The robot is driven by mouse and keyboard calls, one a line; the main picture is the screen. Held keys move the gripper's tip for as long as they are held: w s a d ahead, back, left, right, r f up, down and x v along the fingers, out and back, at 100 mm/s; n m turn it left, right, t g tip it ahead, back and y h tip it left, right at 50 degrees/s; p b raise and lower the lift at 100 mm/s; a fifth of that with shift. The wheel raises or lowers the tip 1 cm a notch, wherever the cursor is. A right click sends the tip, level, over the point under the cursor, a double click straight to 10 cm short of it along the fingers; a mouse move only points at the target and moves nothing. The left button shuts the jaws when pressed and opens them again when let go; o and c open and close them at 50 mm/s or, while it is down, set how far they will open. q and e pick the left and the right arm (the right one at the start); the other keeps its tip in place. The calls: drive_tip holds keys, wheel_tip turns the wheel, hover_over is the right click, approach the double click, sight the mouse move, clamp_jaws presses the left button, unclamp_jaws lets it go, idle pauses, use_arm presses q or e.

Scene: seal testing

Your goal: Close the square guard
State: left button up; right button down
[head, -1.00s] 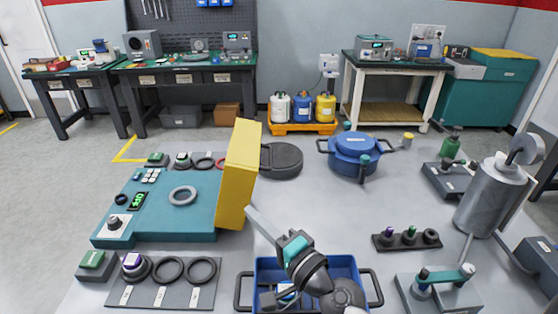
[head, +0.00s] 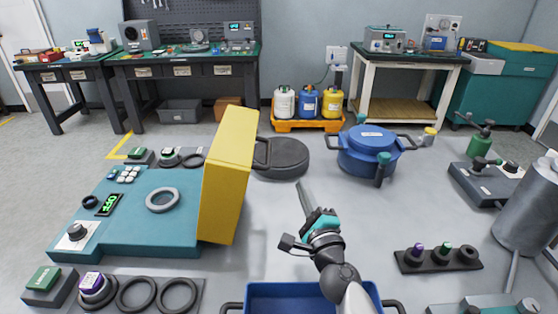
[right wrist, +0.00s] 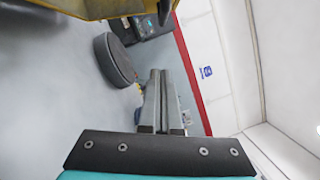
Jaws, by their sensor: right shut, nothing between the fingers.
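The square guard (head: 228,175) is a yellow panel standing upright at the right edge of the teal test machine (head: 140,215). It is open, clear of the machine's top. My right gripper (head: 303,185) is to the right of the guard, apart from it, its fingers together and empty, pointing away toward the back. In the right wrist view the closed fingers (right wrist: 162,85) show at the centre, and a yellow edge, likely the guard (right wrist: 60,10), crosses the upper left. My left gripper is not in view.
A dark grey round lid (head: 282,160) with a handle lies just behind the guard. A blue round pot (head: 365,150) stands to its right. A blue crate (head: 290,295) is at the front, below my right arm. A grey ring (head: 163,200) lies on the machine top.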

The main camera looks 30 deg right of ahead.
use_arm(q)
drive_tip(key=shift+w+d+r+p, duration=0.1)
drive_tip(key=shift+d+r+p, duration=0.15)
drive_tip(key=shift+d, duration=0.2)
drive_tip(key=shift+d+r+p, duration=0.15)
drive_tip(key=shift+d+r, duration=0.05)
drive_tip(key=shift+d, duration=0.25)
use_arm(e)
drive_tip(key=w+a+r, duration=0.1)
drive_tip(key=w+r, duration=0.1)
drive_tip(key=w, duration=0.7)
drive_tip(key=shift+w+a+r, duration=0.25)
drive_tip(key=shift+r, duration=0.1)
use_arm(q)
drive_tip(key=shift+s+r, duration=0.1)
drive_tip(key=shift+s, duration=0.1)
